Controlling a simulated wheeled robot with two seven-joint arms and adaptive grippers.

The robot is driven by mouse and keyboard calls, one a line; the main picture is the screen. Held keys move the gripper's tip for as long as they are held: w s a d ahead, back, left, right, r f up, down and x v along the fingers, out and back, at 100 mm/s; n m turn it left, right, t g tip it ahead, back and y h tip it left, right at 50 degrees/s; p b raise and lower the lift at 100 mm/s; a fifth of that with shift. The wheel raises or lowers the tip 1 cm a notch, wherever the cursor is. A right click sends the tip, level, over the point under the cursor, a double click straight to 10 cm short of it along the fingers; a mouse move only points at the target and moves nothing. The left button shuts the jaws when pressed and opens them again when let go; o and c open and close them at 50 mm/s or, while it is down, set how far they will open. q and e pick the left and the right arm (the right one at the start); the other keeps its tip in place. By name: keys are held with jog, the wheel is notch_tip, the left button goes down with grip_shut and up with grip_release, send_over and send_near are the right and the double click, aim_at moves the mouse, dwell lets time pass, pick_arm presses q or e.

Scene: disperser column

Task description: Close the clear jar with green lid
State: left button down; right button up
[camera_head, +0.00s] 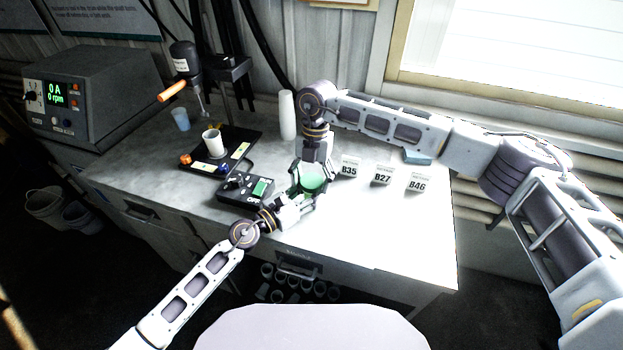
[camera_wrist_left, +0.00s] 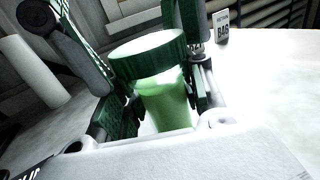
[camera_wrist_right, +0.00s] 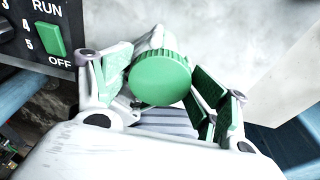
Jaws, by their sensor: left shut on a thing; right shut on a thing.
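The clear jar (camera_wrist_left: 165,106) looks green-tinted in the left wrist view and has its green lid (camera_wrist_left: 148,56) at its mouth. Whether the lid is fully seated I cannot tell. My left gripper (camera_wrist_left: 160,108) is shut on the jar body, with a finger on each side. In the head view my left gripper (camera_head: 297,205) comes from the lower left and my right gripper (camera_head: 311,176) from behind, and they meet at the green lid (camera_head: 312,182). In the right wrist view the ribbed lid (camera_wrist_right: 160,78) lies between the fingers of my right gripper (camera_wrist_right: 163,84), which is shut on it.
A control box (camera_head: 246,190) with a green switch is close on the left. A white cup (camera_head: 213,141) stands on the disperser base behind it. A white cylinder (camera_head: 287,115) stands at the back. Labels B35 (camera_head: 349,168), B27 (camera_head: 382,175) and B46 (camera_head: 418,182) stand right. The front-right tabletop is clear.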

pick_arm(q)
jog(key=shift+r, duration=0.2)
pick_arm(e)
jog(key=shift+d, duration=0.1)
pick_arm(q)
jog(key=shift+w+f, duration=0.1)
jog(key=shift+f, duration=0.05)
pick_arm(e)
jog(key=shift+w+r, duration=0.2)
jog(key=shift+r, duration=0.8)
jog(key=shift+w+r, duration=0.15)
jog(key=shift+r, duration=0.85)
jog(key=c, duration=1.1)
jog(key=shift+s+f, duration=0.2)
jog(key=shift+f, duration=0.6)
jog(key=shift+r, duration=0.1)
jog(key=shift+w+d+r, duration=0.1)
jog(key=shift+w+r, duration=0.1)
jog(key=shift+r, duration=0.8)
jog(key=shift+w+r, duration=0.15)
jog(key=shift+r, duration=0.8)
